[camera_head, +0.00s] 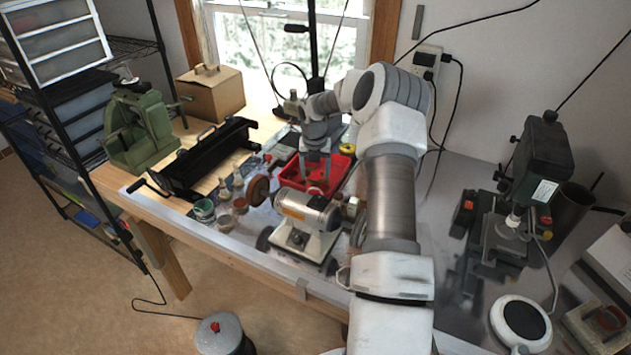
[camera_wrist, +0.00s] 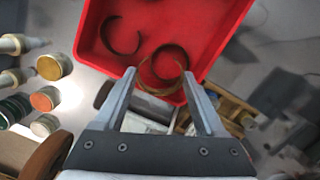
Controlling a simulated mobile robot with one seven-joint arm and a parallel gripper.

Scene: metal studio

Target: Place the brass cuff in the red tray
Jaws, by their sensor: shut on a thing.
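The red tray (camera_head: 341,169) stands on the bench behind the polishing machine. It fills the top of the wrist view (camera_wrist: 222,22), with two dark, open rings (camera_wrist: 121,36) lying in it. My gripper (camera_head: 316,180) points down at the tray's left part. In the wrist view, my gripper (camera_wrist: 160,76) is shut on the brass cuff (camera_wrist: 147,79), a thin yellowish ring between the fingertips. The cuff appears over the tray's near edge; its exact height is unclear. The cuff is too small to make out in the head view.
The polishing machine (camera_head: 304,215) stands close in front of the tray. Small jars (camera_head: 204,210) and bottles are to its left. A drill press (camera_head: 540,170) stands at right.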

